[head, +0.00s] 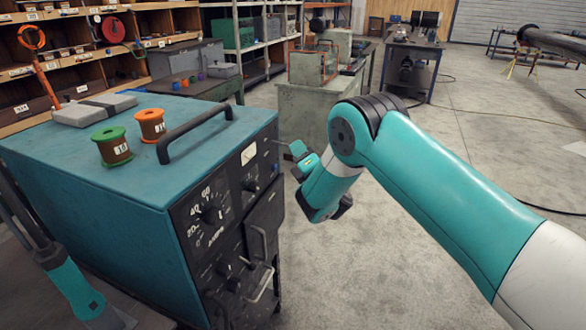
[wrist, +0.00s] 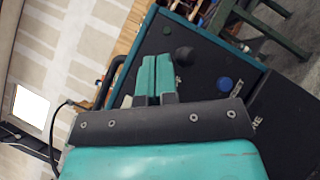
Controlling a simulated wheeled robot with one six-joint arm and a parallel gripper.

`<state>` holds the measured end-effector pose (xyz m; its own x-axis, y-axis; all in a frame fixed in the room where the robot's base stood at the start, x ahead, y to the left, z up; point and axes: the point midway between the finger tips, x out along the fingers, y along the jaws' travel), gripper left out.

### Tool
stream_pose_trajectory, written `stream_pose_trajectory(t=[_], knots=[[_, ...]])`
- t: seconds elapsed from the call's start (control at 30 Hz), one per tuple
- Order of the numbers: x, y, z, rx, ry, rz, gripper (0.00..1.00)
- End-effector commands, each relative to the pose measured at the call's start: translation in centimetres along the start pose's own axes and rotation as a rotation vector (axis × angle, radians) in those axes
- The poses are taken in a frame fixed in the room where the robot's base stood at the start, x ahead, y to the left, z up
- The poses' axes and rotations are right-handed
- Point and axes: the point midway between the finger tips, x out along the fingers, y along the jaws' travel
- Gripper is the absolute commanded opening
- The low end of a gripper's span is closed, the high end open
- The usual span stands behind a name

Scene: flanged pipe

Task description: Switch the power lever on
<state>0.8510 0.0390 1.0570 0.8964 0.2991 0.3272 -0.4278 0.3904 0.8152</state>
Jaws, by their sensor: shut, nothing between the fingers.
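The teal machine (head: 100,195) has a black front panel (head: 200,240) with dials and handles. My gripper (head: 297,150) is in front of the panel's upper far corner, apart from it as far as I can see. A thin grey piece (head: 281,143) shows between the panel edge and my gripper; I cannot tell if it is the power lever. In the wrist view the teal fingers (wrist: 155,76) lie side by side, shut and empty, in front of the black panel (wrist: 215,60). A dark round knob (wrist: 185,56) and a blue knob (wrist: 225,84) show to their right. No lever is clearly seen there.
A green spool (head: 112,146) and an orange spool (head: 150,126) stand on the machine top beside a black carry handle (head: 195,132). A grey cabinet (head: 310,115) stands behind my gripper. The concrete floor (head: 350,270) in front of the panel is clear.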

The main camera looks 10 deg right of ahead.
Motion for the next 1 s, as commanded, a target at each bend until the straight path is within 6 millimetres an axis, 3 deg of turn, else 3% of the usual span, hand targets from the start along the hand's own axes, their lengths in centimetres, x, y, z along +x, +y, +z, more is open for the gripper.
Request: stream_pose_trajectory(t=[0.73, 1.0], knots=[[0.0, -0.1, -0.1, 0.000, 0.001, 0.001, 0.00], [-0.6, -0.3, -2.3, 0.005, 0.011, 0.008, 0.00]])
